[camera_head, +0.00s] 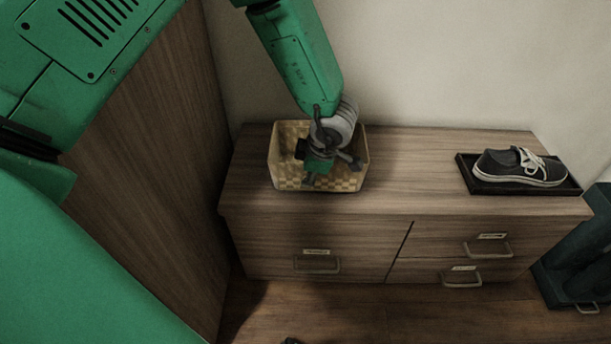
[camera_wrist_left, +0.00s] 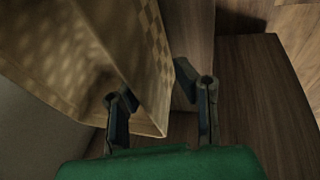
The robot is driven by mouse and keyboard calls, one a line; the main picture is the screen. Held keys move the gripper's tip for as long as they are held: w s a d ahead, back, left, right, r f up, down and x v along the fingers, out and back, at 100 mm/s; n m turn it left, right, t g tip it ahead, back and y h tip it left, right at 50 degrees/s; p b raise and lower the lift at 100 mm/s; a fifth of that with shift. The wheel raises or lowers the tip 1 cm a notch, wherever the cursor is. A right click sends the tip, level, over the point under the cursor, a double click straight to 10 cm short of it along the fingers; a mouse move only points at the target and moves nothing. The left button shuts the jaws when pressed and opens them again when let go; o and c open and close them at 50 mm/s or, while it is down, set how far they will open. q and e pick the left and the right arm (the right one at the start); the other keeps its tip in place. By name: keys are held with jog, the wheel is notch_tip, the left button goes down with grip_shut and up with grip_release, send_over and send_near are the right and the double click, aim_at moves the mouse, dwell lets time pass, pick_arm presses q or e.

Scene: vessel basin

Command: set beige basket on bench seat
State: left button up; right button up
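The beige basket (camera_head: 276,160), woven and open at the top, stands on the left part of the wooden bench seat (camera_head: 420,165), close to the wall. My left gripper (camera_head: 322,168) reaches down from above at the basket, and in the head view it covers part of the basket's inside and front wall. In the left wrist view the basket's checkered wall (camera_wrist_left: 150,60) comes between the two fingers of my left gripper (camera_wrist_left: 163,100). The fingers are spread, with a gap showing beside the right one. My right gripper is not seen.
A dark sneaker (camera_head: 515,166) sits in a black tray (camera_head: 477,184) on the bench's right part. The bench middle is clear. Drawers with handles (camera_head: 317,266) are in its front. A tall wooden panel (camera_head: 150,150) stands at left, dark boots (camera_head: 580,255) at right.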

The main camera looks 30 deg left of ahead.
pick_arm(q)
jog(key=p+v, duration=0.2)
jog(key=v, duration=0.6)
jog(key=shift+p, duration=0.3)
jog(key=shift+s+a+f, duration=0.1)
jog(key=shift+a, duration=0.05)
